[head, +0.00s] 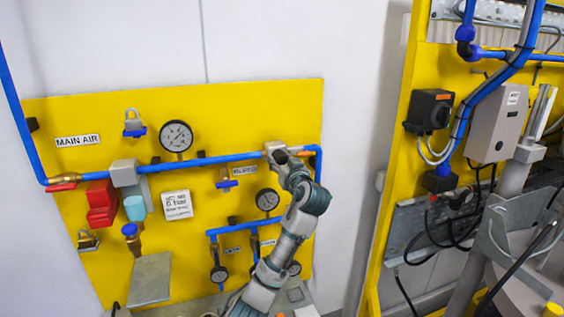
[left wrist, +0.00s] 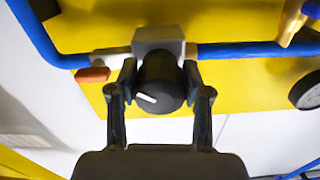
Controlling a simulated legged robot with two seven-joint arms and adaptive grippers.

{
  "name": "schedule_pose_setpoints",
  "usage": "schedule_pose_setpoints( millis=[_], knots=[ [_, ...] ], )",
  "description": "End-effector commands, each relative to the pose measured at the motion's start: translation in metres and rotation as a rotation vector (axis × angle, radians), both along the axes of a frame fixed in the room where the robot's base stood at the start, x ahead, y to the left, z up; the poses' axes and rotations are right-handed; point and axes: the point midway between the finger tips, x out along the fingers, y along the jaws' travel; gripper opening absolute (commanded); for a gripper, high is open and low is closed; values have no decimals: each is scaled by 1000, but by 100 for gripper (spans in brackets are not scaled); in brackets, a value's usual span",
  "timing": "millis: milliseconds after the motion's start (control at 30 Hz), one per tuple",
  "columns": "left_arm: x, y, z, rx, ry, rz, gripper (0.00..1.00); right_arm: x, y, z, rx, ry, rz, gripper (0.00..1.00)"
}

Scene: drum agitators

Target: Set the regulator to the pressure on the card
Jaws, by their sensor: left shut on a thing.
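The regulator is a grey block (head: 272,148) on the blue pipe at the upper right of the yellow panel. In the left wrist view its black round knob (left wrist: 160,84), with a white pointer mark, sits below the grey body (left wrist: 158,38). My left gripper (head: 284,160) is shut on the knob, one finger on each side in the left wrist view (left wrist: 160,80). In the head view the gripper hides the knob. The white card (head: 177,205) hangs left of centre; its print is too small to read. My right gripper is not in view.
A large round gauge (head: 176,136) stands above the pipe, and a smaller gauge (head: 267,199) hangs below it. Red valve parts (head: 101,203), a padlock (head: 134,122) and a bleed valve (head: 227,182) are on the panel. Another yellow frame with cables stands at right.

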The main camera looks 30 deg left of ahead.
Motion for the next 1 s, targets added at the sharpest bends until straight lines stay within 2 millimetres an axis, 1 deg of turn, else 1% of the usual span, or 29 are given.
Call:
schedule_pose_setpoints(
  millis=[700, 1000],
  knots=[
    [0, 0, 4, 415, 484, -3, 14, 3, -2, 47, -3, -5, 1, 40],
    [0, 0, 3, 542, 631, -4, 14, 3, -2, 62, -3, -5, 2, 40]
  ],
)
